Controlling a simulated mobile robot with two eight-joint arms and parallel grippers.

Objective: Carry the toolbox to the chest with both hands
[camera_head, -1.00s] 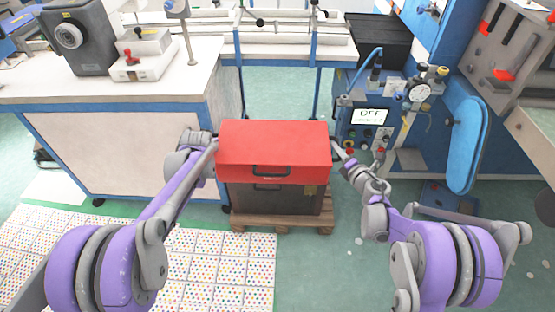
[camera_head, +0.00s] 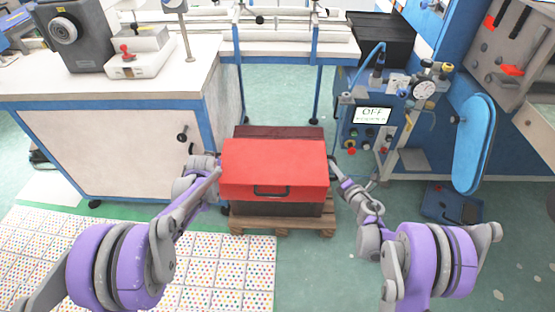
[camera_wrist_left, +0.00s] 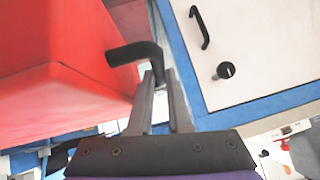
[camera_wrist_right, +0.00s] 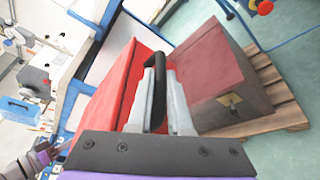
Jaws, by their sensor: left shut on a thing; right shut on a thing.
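The red toolbox (camera_head: 275,162) hangs level between my two grippers, with a black handle on its front. My left gripper (camera_wrist_left: 160,82) is shut on the black side handle (camera_wrist_left: 133,52) of the toolbox. My right gripper (camera_wrist_right: 162,72) is shut on the other black side handle (camera_wrist_right: 151,112). The dark red-brown chest (camera_head: 280,132) stands on a wooden pallet (camera_head: 285,226), its top partly hidden behind the toolbox. In the right wrist view the chest (camera_wrist_right: 225,65) shows its lid and a brass latch.
A white workbench with a blue frame (camera_head: 110,150) stands close on the left. A blue machine with an OFF display (camera_head: 372,116) stands to the right. A blue-framed table (camera_head: 300,50) is behind. Green floor is open at front right; a dotted mat (camera_head: 200,270) lies front left.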

